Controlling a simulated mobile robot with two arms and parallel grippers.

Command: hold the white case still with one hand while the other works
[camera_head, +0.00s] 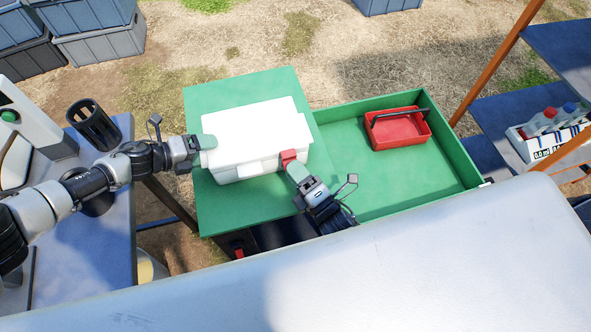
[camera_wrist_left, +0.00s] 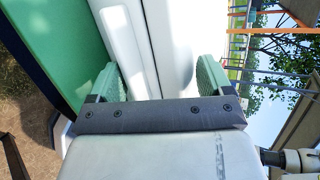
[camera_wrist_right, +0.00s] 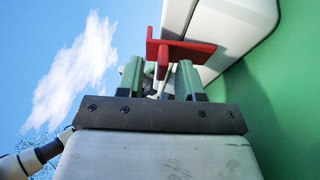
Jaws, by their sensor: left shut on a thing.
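The white case (camera_head: 255,132) lies on the left part of the green tabletop (camera_head: 240,88), its lid down. A red latch (camera_head: 288,157) shows on its near side. My left gripper (camera_head: 206,148) is shut on the case's left end; in the left wrist view the case (camera_wrist_left: 145,45) lies between its fingers (camera_wrist_left: 158,78). My right gripper (camera_head: 294,168) is at the near side, just in front of the latch. In the right wrist view its fingers (camera_wrist_right: 160,78) are parted, with the red latch (camera_wrist_right: 180,48) at their tips. I cannot tell whether they touch it.
A green open tray (camera_head: 345,203) adjoins the tabletop on the right and holds a red basket (camera_head: 400,131). A rack of bottles (camera_head: 545,140) stands on shelves at the far right. Grey crates (camera_head: 100,35) are stacked at the back left. The tray floor around the basket is clear.

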